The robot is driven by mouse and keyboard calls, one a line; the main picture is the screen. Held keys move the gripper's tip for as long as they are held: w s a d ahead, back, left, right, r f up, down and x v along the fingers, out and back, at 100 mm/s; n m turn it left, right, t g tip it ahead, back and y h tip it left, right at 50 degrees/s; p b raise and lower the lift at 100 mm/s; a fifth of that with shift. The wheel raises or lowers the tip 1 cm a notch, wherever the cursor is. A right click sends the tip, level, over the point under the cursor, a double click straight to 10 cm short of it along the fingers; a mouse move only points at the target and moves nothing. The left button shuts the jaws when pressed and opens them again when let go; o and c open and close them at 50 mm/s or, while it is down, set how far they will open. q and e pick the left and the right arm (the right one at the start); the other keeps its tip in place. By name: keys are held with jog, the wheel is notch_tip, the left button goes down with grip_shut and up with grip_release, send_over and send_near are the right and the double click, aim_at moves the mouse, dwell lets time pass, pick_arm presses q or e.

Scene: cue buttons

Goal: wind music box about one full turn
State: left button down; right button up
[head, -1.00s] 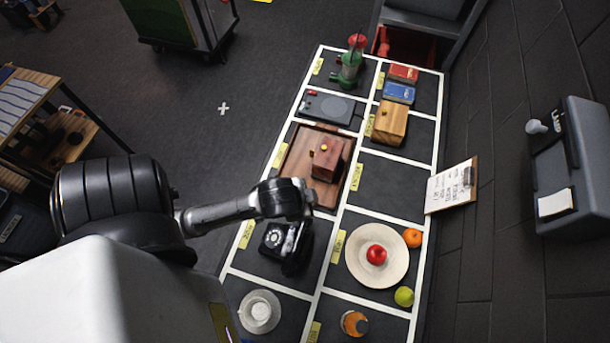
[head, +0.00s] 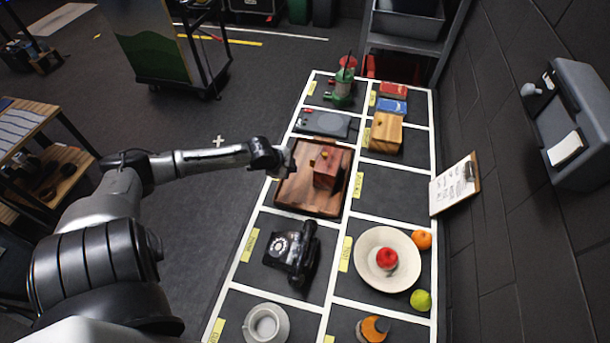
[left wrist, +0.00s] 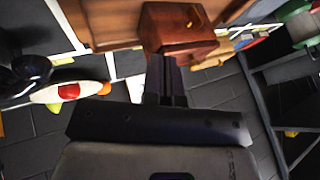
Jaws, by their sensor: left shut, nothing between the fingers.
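The music box (head: 327,168) is a small reddish-brown wooden box with a yellow knob on it. It stands on a brown wooden tray (head: 308,207) in the middle of the left column of the table. My left gripper (head: 286,162) is shut and empty, just left of the box over the tray's left side. In the left wrist view the shut fingers (left wrist: 165,78) point at the box (left wrist: 175,32), and the yellow knob (left wrist: 190,24) shows on its face. I cannot tell whether the fingertips touch the box. My right gripper is not in view.
A black telephone (head: 291,252) sits in front of the tray. A grey device (head: 323,124) lies behind it, and a lighter wooden box (head: 386,133) stands behind right. A plate (head: 365,272) with a red apple is front right. The compartment right of the tray is empty.

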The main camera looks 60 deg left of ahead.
aim_at(314, 164)
pick_arm(q)
jog(key=x, duration=0.3)
jog(key=b+x, duration=0.1)
jog(key=x, duration=0.2)
jog(key=b+x, duration=0.1)
jog(key=x, duration=0.3)
jog(key=shift+w+a+r, duration=0.15)
jog(key=shift+w+a, duration=0.15)
jog(key=shift+a, duration=0.1)
jog(key=shift+w+a+b, duration=0.3)
jog(key=shift+w+a, duration=0.65)
jog(key=shift+w, duration=0.05)
jog(key=shift+w+a, duration=0.15)
jog(key=shift+w, duration=0.05)
jog(key=shift+w+a+f, duration=0.2)
